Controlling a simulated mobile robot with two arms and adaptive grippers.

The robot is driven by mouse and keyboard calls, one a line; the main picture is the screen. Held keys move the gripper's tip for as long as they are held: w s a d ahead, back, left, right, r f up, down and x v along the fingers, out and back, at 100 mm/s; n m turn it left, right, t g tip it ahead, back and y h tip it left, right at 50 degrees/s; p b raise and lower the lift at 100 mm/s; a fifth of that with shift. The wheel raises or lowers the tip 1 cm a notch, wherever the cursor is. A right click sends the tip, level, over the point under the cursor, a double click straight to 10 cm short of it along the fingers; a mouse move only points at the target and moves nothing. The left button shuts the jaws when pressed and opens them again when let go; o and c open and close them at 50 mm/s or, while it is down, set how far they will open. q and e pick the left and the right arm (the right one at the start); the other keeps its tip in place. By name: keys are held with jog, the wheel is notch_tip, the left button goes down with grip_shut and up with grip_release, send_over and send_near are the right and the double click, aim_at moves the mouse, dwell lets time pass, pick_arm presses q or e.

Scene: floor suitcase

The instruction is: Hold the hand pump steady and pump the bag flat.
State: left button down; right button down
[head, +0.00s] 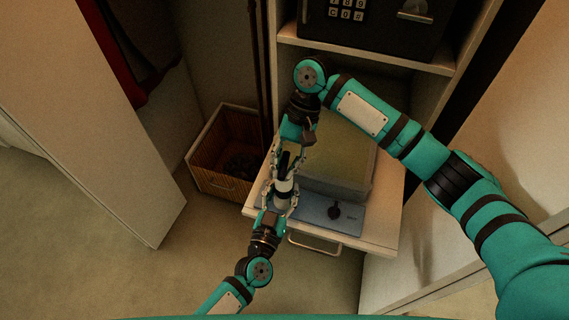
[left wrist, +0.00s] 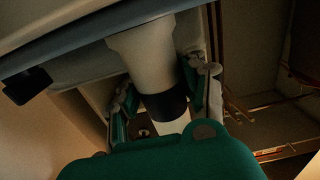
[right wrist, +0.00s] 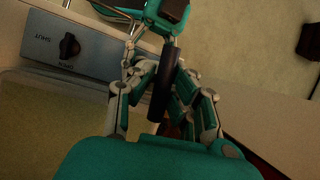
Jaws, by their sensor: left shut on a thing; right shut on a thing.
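The hand pump's white body (head: 284,186) stands at the front left of the pulled-out shelf, with a dark band that shows in the left wrist view (left wrist: 165,104). My left gripper (head: 281,193) is shut around this body from the front. My right gripper (head: 287,160) is shut on the pump's black handle (right wrist: 164,85) above it. The bag (head: 345,147) is a thick block with a greenish top and grey sides, behind and right of the pump. A blue panel (head: 354,219) in front of it carries a black knob (head: 334,211). The right wrist view shows lettering beside the knob (right wrist: 69,45); its setting is unclear.
A wooden bin (head: 211,157) with dark contents stands on the floor left of the shelf. A black keypad safe (head: 380,22) is on the shelf above. White doors flank the cabinet, the left one (head: 90,110) near the bin. Floor in front is clear.

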aim_at(284, 163)
jog(key=shift+a+r, duration=0.1)
jog(key=shift+r, duration=0.05)
notch_tip(284, 163, up, 4)
jog(key=shift+r, duration=0.15)
jog(key=shift+a, duration=0.1)
jog(key=c, duration=1.3)
grip_release()
jog(key=shift+w, duration=0.1)
jog(key=shift+o, duration=0.2)
